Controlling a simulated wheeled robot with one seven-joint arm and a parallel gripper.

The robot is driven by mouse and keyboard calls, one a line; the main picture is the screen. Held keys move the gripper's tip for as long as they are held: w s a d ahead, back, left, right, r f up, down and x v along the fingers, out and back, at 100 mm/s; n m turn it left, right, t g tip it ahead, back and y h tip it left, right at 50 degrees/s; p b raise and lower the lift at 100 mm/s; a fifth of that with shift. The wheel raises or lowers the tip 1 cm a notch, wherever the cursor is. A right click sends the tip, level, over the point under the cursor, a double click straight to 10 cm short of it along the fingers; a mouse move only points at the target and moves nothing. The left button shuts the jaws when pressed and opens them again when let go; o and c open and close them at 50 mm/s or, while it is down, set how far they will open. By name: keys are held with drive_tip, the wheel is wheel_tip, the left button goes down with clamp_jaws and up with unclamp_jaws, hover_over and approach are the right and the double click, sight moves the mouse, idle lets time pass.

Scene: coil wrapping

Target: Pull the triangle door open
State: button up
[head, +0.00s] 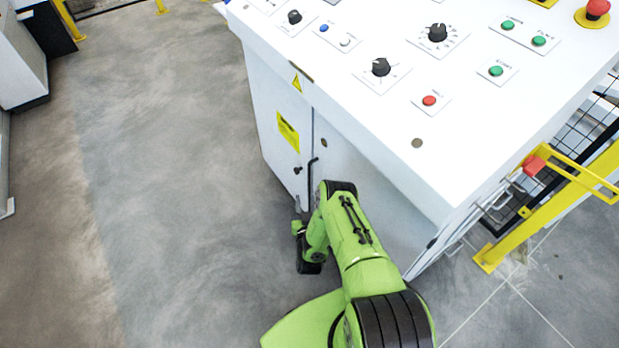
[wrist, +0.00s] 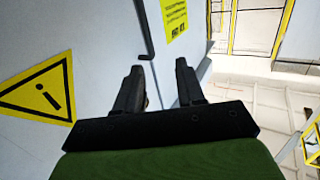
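The white cabinet front (head: 330,170) has a black bar handle (head: 311,165) by a vertical seam. The wrist view shows this handle (wrist: 145,35) between a yellow warning triangle (wrist: 40,92) on a pale door panel (wrist: 85,30) at left and a yellow text label (wrist: 175,18) at right. The door looks shut. My gripper (wrist: 160,68) is open, its two black fingers apart with nothing seen held between them. The handle's end shows just beyond the fingertips; contact cannot be told. In the head view my green arm hides part of the cabinet front.
The control panel (head: 390,120) with knobs and buttons overhangs the front. A yellow post (head: 550,205) and mesh fence stand at right. Open grey floor (head: 170,200) lies left of the cabinet. Another white cabinet (head: 20,60) stands at far left.

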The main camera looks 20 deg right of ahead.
drive_tip(key=s+f+h, duration=0.1)
drive_tip(key=s+f, duration=0.1)
drive_tip(key=s, duration=0.1)
drive_tip(key=b, duration=1.1)
approach(310, 174)
drive_tip(key=shift+m, duration=0.3)
drive_tip(key=x, duration=0.9)
drive_tip(key=shift+w+r, duration=0.1)
drive_tip(key=shift+r, duration=0.05)
clamp_jaws()
